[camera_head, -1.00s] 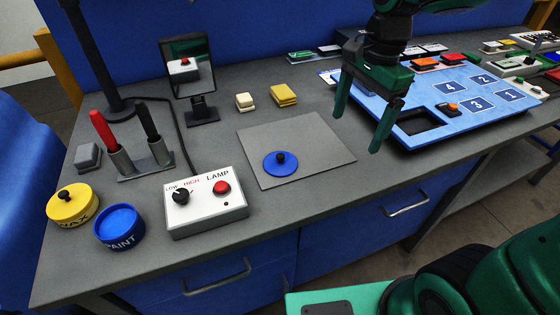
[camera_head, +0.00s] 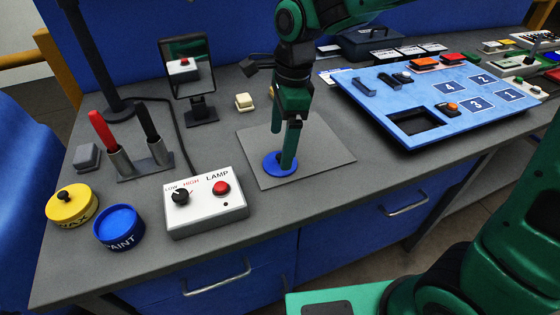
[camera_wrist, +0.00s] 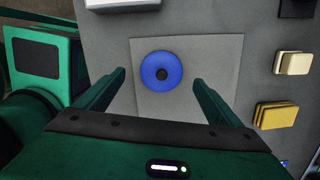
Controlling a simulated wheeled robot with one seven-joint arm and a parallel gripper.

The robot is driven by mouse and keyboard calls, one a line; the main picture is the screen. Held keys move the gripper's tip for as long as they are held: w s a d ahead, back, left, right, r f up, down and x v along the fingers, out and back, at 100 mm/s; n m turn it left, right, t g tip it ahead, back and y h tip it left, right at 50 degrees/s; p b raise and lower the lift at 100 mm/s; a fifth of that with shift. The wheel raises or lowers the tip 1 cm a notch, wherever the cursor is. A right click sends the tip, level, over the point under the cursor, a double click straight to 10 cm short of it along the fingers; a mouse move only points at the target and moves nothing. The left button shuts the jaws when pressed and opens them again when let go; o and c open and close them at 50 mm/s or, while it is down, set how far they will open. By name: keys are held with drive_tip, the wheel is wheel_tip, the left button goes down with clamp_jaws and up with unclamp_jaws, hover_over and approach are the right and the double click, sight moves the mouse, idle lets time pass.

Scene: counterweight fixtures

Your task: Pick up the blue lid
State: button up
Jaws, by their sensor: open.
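The blue lid (camera_head: 272,166) is a round disc lying flat on a grey square mat on the workbench; my gripper partly covers it in the head view. In the wrist view the whole lid (camera_wrist: 161,71) shows, with a dark knob at its centre. My gripper (camera_head: 283,145) is pointed down over the lid. In the wrist view my gripper (camera_wrist: 158,80) is open, with one finger on each side of the lid and nothing held. I cannot tell the exact height of the fingertips above the mat.
The white lamp box (camera_head: 203,203) with knob and red button stands left of the grey mat (camera_head: 325,150). A blue open paint pot (camera_head: 119,228) and a yellow wax pot (camera_head: 73,206) stand further left. A blue numbered board (camera_head: 440,112) lies to the right. Cream and yellow blocks (camera_wrist: 276,116) lie beyond the mat.

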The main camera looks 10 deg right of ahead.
drive_tip(key=shift+w+f, duration=0.15)
drive_tip(key=shift+f, duration=1.2)
drive_tip(key=shift+w+f, duration=0.1)
drive_tip(key=shift+f, duration=1.2)
drive_tip(key=c, duration=1.1)
